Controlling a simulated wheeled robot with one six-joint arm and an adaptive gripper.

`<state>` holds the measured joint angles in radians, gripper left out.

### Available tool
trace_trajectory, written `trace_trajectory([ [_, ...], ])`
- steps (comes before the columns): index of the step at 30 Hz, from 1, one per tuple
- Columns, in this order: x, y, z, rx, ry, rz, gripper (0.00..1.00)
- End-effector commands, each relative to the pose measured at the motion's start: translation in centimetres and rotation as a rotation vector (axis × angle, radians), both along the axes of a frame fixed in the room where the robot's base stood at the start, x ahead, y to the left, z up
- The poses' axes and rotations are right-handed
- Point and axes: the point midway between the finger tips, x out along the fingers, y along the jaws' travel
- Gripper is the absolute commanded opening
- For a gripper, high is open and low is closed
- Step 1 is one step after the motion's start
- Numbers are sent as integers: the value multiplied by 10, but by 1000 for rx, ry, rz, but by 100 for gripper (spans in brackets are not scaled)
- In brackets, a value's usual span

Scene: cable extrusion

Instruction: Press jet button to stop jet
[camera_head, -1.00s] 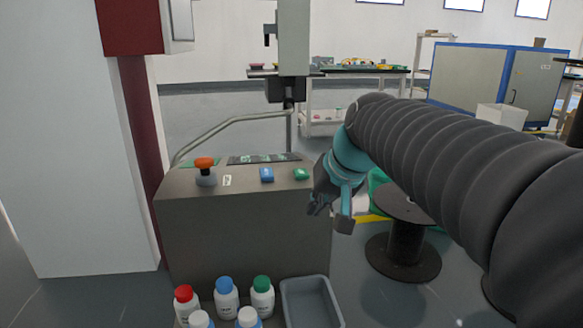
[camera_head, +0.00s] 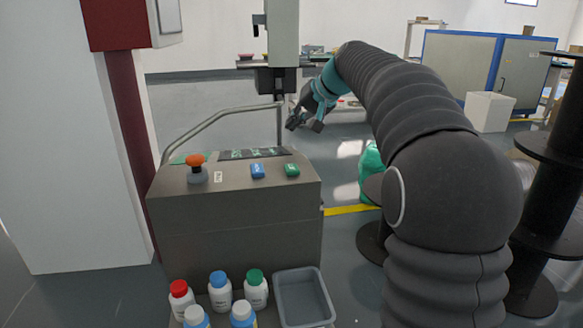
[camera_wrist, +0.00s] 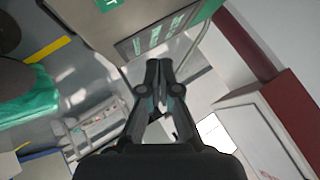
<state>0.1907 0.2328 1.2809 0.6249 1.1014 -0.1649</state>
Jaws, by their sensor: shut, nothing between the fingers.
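The grey control console (camera_head: 240,225) stands left of centre in the head view. I cannot read which one is the jet button. A dark panel with green labels (camera_head: 240,154) lies behind them, and it shows in the wrist view (camera_wrist: 160,32). My gripper (camera_head: 305,125) is above and behind the console's right back corner, apart from the buttons. In the wrist view its fingertips (camera_wrist: 165,66) are together and empty.
A curved metal rail (camera_head: 215,117) and a vertical machine column (camera_head: 283,40) stand behind the console. Capped bottles (camera_head: 220,292) and a grey bin (camera_head: 304,298) are in front. Dark spools (camera_head: 545,190) and a green bag (camera_head: 371,170) are at the right.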

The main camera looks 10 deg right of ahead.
Motion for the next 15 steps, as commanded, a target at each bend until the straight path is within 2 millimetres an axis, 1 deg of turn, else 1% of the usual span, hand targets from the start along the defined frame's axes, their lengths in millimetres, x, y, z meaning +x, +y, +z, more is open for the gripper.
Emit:
trace_trajectory([
  [5, 0, 0, -3, 0, 0, 0, 0],
  [8, 0, 0, -8, 0, 0, 0, 0],
  [11, 0, 0, -17, 0, 0, 0, 0],
  [15, 0, 0, -33, -1, 0, -1, 0],
])
